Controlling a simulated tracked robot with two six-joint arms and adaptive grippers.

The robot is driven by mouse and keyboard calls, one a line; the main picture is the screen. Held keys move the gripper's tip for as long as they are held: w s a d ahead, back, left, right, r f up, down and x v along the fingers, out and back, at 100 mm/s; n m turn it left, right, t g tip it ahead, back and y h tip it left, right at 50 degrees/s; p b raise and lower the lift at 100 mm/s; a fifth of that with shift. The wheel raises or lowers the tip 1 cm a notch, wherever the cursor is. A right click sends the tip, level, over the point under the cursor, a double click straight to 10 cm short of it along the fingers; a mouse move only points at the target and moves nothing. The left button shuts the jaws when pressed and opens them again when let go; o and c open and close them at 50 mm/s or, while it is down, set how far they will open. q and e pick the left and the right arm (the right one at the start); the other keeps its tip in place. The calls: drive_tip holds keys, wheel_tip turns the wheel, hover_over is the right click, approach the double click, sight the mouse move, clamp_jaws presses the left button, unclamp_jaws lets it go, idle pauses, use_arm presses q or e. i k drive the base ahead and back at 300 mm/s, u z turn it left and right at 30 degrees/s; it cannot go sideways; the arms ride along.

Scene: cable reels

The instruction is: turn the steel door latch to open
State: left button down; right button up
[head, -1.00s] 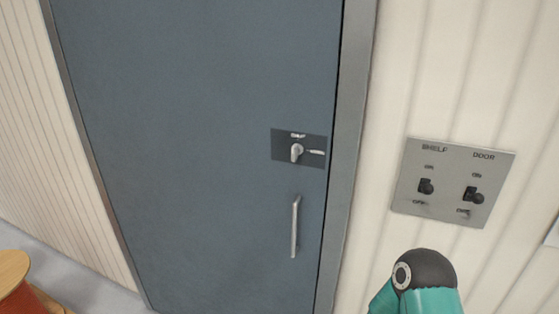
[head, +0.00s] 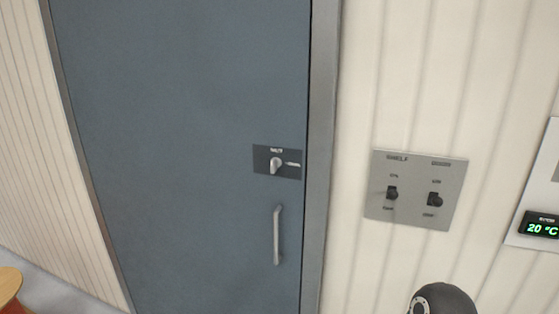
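The steel door latch (head: 275,165) is a small silver knob on a dark plate (head: 262,160) near the right edge of the blue-grey door (head: 180,130). Small markings above it and to its right are too blurred to read surely. A vertical silver pull handle (head: 277,235) is below the latch. The door looks shut in its grey frame. Neither of my grippers is in view; only a dark rounded joint of my arm shows at the bottom right, well apart from the latch.
Right of the door frame (head: 322,150), a grey switch panel (head: 415,215) has two black switches (head: 392,193). A display (head: 540,225) reading 20 °C is at the far right. Part of a wooden-topped reel (head: 8,285) is at the lower left. The door front looks clear.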

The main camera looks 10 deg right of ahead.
sight(276, 162)
drive_tip(key=i, duration=0.85)
drive_tip(key=u, duration=0.05)
